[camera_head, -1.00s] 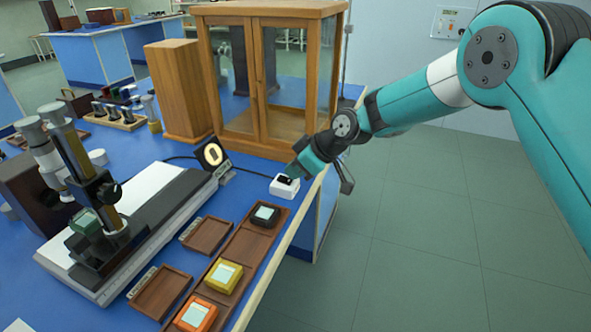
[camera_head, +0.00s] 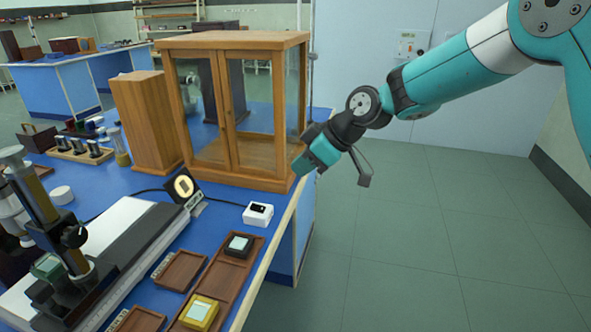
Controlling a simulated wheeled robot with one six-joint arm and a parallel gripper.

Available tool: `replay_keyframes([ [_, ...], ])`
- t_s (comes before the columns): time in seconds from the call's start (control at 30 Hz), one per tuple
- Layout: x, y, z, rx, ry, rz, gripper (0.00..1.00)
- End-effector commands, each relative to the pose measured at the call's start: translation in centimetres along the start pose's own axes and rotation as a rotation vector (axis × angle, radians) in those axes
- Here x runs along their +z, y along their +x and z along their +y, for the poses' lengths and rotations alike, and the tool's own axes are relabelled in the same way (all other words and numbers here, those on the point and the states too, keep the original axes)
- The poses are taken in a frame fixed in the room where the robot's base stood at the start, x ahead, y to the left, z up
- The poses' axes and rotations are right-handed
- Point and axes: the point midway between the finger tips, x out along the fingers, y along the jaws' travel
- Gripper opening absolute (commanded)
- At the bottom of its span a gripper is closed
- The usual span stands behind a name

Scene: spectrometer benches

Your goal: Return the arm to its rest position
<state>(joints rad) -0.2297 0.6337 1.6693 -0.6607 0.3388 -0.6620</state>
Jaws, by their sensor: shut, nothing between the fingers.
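My arm reaches in from the upper right over the floor beside the blue bench (camera_head: 280,237). My gripper (camera_head: 299,168) is at its end, just off the bench's right edge and in front of the wooden glass cabinet (camera_head: 226,162). Its fingers are small and partly hidden by the teal wrist, and nothing shows in them. It is above and to the right of a small white device (camera_head: 258,215) with a dark window, which stands on the bench apart from it.
A wooden tray (camera_head: 215,300) holds a black-framed block (camera_head: 238,246) and a yellow block (camera_head: 199,312). A lamp-like disc (camera_head: 184,187) stands near the cabinet. A microscope-like instrument (camera_head: 50,225) is at left. The green floor (camera_head: 430,240) at right is clear.

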Motion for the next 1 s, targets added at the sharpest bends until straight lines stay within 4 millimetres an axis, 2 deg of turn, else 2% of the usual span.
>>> replay_keyframes([
  [0.23, -0.1, -0.1, -0.1, 0.0, 0.001, -0.001, 0.0],
  [0.37, -0.6, -2.2, -1.5, -0.004, 0.038, -0.024, 0.0],
  [0.47, -1.1, -6.1, -4.7, -0.01, 0.118, -0.069, 0.0],
  [0.57, -0.8, -11.0, -9.4, -0.014, 0.237, -0.139, 0.0],
  [0.7, 1.3, -16.9, -16.6, -0.007, 0.417, -0.243, 0.0],
  [0.8, 3.3, -19.9, -21.0, 0.005, 0.527, -0.307, 0.0],
  [0.9, 5.2, -21.8, -24.4, 0.018, 0.612, -0.355, 0.0],
  [1.0, 6.6, -22.7, -26.3, 0.029, 0.666, -0.384, 0.0],
])
